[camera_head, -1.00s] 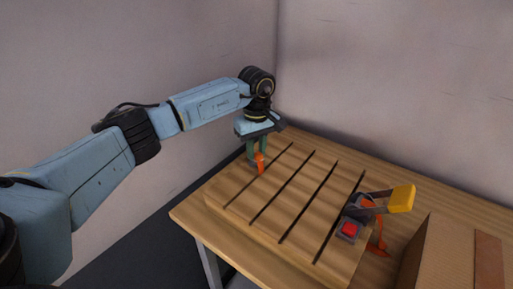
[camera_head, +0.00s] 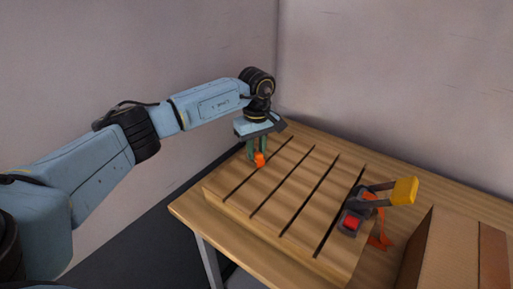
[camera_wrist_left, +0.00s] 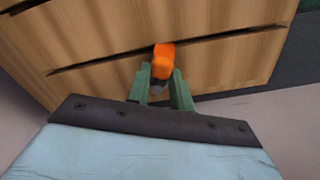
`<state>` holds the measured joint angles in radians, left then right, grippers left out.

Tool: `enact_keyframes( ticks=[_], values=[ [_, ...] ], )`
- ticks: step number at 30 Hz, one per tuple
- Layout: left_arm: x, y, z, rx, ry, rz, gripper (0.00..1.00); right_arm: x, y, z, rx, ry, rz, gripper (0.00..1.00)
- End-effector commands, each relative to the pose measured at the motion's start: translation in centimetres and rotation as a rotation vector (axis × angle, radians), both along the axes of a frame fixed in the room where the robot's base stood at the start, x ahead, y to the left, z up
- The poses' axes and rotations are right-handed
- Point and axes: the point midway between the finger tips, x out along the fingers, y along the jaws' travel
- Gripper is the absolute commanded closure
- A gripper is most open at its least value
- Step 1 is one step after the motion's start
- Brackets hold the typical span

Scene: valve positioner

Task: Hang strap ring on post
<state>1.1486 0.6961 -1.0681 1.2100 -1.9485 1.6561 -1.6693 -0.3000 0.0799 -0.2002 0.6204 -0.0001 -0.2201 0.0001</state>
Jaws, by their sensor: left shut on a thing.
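My left gripper (camera_head: 257,152) is at the far left corner of the slotted wooden board, its green fingers pointing down. It is shut on a small orange piece (camera_head: 260,160), which may be the strap ring. In the left wrist view the orange piece (camera_wrist_left: 163,58) sticks out beyond the fingertips (camera_wrist_left: 160,88), with a small grey part between them. I cannot make out a ring opening. I cannot clearly identify a post. An orange strap-like piece (camera_head: 381,240) lies at the board's right side. My right gripper is not in view.
A grey device with a yellow-ended lever (camera_head: 403,191) and a red button (camera_head: 351,223) stands at the board's right. The middle of the slotted board (camera_head: 290,190) is clear. Walls rise behind and left.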

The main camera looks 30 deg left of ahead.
Motion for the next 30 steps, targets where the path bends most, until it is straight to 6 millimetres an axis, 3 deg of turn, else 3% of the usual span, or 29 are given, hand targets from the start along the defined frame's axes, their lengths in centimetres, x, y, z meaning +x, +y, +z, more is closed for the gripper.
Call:
enact_keyframes(
  ticks=[7, 8, 13, 23, 30],
  values=[
    [0.0, 0.0, 0.0, 0.0, 0.0, 0.0, 1.0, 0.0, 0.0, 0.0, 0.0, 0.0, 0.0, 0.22],
    [0.0, 0.0, 0.0, 0.0, 0.0, 0.0, 0.74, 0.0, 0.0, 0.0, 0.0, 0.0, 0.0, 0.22],
    [0.0, 0.0, 0.0, 0.0, 0.0, 0.0, 0.53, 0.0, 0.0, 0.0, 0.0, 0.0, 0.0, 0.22],
    [0.0, 0.0, 0.0, 0.0, 0.0, 0.0, 0.53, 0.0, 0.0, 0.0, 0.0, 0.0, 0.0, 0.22],
    [0.1, 0.0, 4.1, 0.001, -0.005, 0.0, 0.53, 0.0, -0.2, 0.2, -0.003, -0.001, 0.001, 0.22]
  ],
)
